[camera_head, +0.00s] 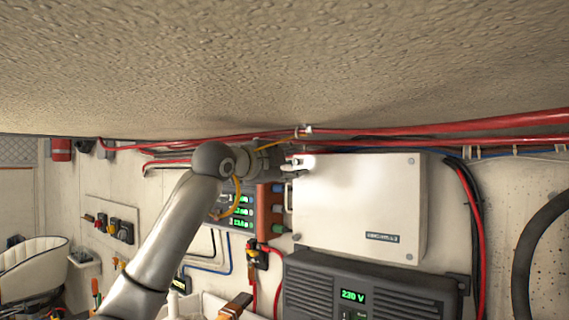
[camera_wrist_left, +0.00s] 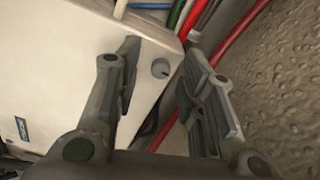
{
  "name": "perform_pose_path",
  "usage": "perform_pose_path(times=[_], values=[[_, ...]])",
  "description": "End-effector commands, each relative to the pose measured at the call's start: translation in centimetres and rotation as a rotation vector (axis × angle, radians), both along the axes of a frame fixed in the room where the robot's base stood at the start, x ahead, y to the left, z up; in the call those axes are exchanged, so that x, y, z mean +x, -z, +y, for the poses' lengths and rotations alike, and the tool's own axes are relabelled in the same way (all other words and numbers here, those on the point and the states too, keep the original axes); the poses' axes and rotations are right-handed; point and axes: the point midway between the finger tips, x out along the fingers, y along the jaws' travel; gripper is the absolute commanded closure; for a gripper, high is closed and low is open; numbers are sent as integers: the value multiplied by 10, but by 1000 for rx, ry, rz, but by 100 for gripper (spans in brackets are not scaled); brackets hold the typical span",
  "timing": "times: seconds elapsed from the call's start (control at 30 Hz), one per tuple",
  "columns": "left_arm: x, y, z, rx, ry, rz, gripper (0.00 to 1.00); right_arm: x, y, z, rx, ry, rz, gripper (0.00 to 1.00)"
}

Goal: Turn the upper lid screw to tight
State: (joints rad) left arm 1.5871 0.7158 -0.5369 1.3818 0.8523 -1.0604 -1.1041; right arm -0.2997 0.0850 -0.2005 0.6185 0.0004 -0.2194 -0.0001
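The white box (camera_head: 355,205) is mounted on the wall, with small round screws near its lid corners. The upper right screw (camera_head: 411,161) and lower right screw (camera_head: 409,256) show in the head view. My left gripper (camera_head: 290,167) is at the box's upper left corner and hides the screw there. In the left wrist view, a grey slotted lid screw (camera_wrist_left: 161,68) shows between the two spread fingers of my left gripper (camera_wrist_left: 163,58). The fingers are open, and I see a gap between them and the screw. My right gripper is not in view.
Red cables (camera_head: 450,124) run along the wall top under the textured ceiling (camera_head: 280,65). A dark 230 V unit (camera_head: 310,285) sits below the box. A panel with green displays (camera_head: 240,210) is left of it. Black and red cables pass on its right.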

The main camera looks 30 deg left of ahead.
Motion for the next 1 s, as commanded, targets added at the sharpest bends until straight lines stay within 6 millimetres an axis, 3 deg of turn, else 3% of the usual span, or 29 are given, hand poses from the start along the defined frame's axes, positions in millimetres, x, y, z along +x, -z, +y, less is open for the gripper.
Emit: perform_pose_path(times=[0.17,0.6,0.8,1.0], values=[[-18,0,3,1,0,-2,63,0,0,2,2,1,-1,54],[-101,0,15,2,-2,-2,63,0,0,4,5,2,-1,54],[-116,0,16,1,0,0,63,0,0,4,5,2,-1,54],[-118,0,16,0,0,0,63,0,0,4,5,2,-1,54]])
